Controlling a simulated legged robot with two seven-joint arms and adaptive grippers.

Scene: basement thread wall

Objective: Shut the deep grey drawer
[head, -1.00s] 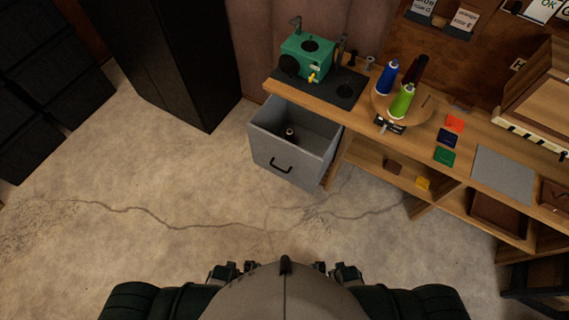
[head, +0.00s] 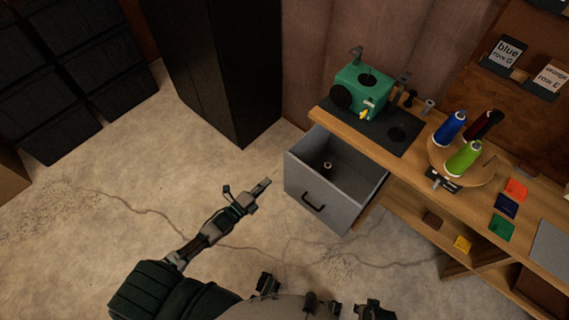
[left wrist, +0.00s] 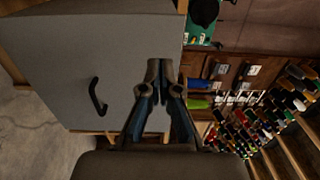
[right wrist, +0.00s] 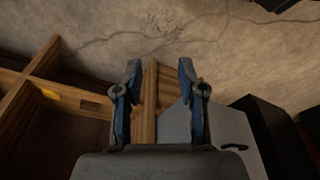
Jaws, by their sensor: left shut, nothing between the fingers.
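The deep grey drawer (head: 305,178) stands pulled out under the left end of the wooden bench, with its open top showing. A black bar handle (head: 313,202) is on its front, and a small dark item (head: 327,168) lies inside. My left gripper (head: 264,185) is shut and empty, just left of the drawer front and apart from it in the head view. In the left wrist view the drawer front (left wrist: 65,60) and handle (left wrist: 97,97) lie left of the fingers (left wrist: 161,72). My right gripper (right wrist: 160,72) is open and empty; the drawer (right wrist: 225,130) also shows in the right wrist view.
The bench (head: 375,145) carries a green machine (head: 362,92) and a round stand (head: 485,170) with blue, green and dark red thread cones. A black cabinet (head: 215,70) stands at the back left. The cracked concrete floor (head: 130,180) before the drawer is clear.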

